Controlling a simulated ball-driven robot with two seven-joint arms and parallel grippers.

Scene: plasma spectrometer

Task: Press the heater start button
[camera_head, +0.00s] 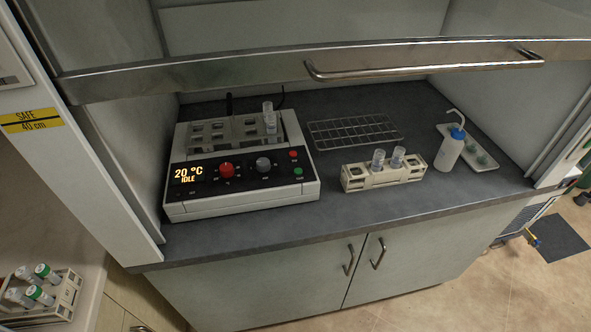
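The heater (245,203) is a white block unit with a sloped black front panel, at the left inside the fume hood. Its display (188,174) reads "20 °C IDLE". The panel carries a large red knob (226,169), a grey knob (263,164), a small red button (293,154) and a small green button (298,171) at its right end. The button labels are too small to read. Neither of my grippers shows in the head view.
The raised sash with its metal handle (420,72) crosses above the bench. A wire rack (354,131), a tube rack (384,176) with two tubes and a wash bottle (450,148) stand to the right. The grey worktop (330,205) is clear before the heater.

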